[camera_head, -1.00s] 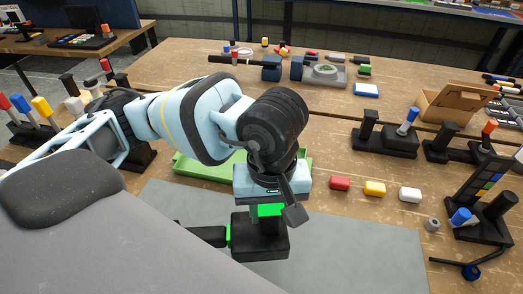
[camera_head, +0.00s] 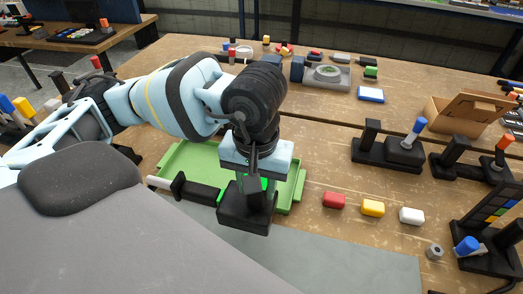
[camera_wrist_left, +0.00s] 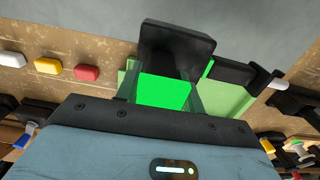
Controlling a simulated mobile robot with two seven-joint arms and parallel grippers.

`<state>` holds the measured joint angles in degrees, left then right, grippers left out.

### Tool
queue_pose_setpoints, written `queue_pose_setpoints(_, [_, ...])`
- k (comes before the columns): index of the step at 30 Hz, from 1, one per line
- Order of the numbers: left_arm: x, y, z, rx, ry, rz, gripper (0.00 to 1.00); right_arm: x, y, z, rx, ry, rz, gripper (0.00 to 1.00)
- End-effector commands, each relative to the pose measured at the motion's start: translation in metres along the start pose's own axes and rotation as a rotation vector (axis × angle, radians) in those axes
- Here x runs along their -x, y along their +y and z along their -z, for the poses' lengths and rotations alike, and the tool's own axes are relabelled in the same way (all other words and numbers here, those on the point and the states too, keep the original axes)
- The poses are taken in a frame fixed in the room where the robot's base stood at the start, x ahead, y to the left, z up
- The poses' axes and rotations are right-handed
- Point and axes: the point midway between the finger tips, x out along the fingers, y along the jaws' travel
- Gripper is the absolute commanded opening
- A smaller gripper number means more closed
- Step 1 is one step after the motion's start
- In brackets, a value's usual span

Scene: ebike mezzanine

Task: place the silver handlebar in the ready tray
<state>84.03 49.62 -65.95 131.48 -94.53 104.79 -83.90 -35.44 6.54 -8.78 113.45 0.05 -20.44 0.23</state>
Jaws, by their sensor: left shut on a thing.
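The silver handlebar (camera_head: 159,183) shows a pale tube end at left, then a black bar and a black block with bright green faces. My left gripper (camera_head: 247,184) is shut on it at the green part of the block. In the left wrist view the gripper (camera_wrist_left: 163,92) clasps the green face below the black block, and the silver tube (camera_wrist_left: 280,86) sticks out at right. The green ready tray (camera_head: 299,188) lies behind and below; the handlebar overlaps its front edge in the head view. Their height apart cannot be told. My arm hides part of the tray.
Red (camera_head: 334,200), yellow (camera_head: 373,208) and white (camera_head: 411,216) blocks lie right of the tray. Black fixtures (camera_head: 387,151) and a cardboard box (camera_head: 468,112) stand further right. A grey mat (camera_head: 345,262) in front is bare.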

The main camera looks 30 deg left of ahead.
Motion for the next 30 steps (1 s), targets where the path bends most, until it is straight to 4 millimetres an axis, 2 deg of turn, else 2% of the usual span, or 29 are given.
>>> queue_pose_setpoints(1, [0.002,-0.001,0.012,0.007,0.005,-0.001,0.0,0.0,0.001,0.004,0.003,0.007,-0.001,0.58])
queue_pose_setpoints(9, [-0.003,-0.002,0.067,0.005,0.006,-0.002,0.0,0.001,0.004,0.011,0.013,0.021,-0.002,0.58])
queue_pose_setpoints(15, [-0.007,-0.002,0.099,0.003,0.005,-0.002,0.0,0.001,0.004,0.013,0.014,0.024,-0.004,0.58])
queue_pose_setpoints(21, [-0.008,-0.002,0.112,0.0,0.005,-0.002,0.0,0.001,0.004,0.013,0.014,0.025,-0.004,0.58])
queue_pose_setpoints(26, [-0.009,-0.003,0.112,-0.001,0.004,-0.001,0.0,0.001,0.004,0.014,0.01,0.026,-0.005,0.58])
queue_pose_setpoints(30, [-0.017,-0.003,0.111,0.0,0.003,-0.001,0.0,0.001,0.003,0.018,0.006,0.034,-0.006,0.58])
